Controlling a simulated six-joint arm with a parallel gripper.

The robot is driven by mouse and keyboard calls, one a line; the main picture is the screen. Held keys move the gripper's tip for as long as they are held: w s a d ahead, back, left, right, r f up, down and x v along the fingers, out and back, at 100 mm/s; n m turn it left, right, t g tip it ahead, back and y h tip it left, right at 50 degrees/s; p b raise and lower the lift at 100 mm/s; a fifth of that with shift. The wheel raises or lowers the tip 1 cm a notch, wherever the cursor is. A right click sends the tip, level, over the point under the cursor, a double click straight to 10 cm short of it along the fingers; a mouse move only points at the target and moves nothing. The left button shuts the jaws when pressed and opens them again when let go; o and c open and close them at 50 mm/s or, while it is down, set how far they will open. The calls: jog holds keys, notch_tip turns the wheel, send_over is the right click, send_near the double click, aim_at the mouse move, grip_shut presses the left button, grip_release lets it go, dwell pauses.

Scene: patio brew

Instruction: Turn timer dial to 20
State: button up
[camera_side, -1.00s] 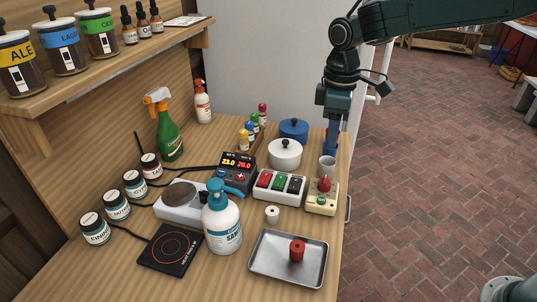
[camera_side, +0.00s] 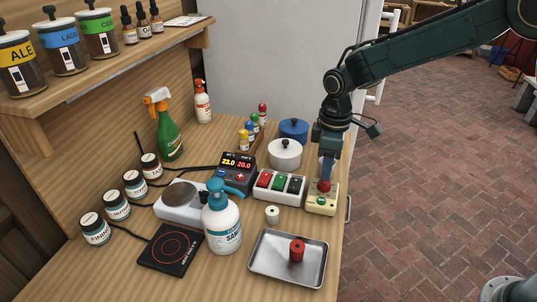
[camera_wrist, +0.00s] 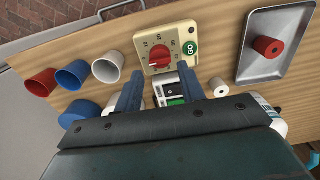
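The timer is a cream box (camera_side: 328,205) at the table's right edge. It has a red dial (camera_side: 324,186) on top and a green button (camera_side: 320,201). In the wrist view, the red dial (camera_wrist: 160,57) sits in a ring of printed numbers, too small to read surely; I cannot tell its exact setting. My gripper (camera_side: 326,174) points down just above the dial. In the wrist view, my gripper (camera_wrist: 159,72) is open and empty, its blue fingers apart to either side of the dial's line. I cannot tell whether they touch it.
A box with coloured switches (camera_side: 279,186) stands close left of the timer. White (camera_wrist: 107,67), blue (camera_wrist: 74,73) and red (camera_wrist: 42,82) cups stand beside the timer. A metal tray (camera_side: 262,262) holding a red cylinder (camera_side: 297,249) lies in front. Pots (camera_side: 285,152) stand behind.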

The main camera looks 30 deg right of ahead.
aim_at(324, 183)
jog(key=shift+f, duration=2.4)
jog(key=c, duration=0.7)
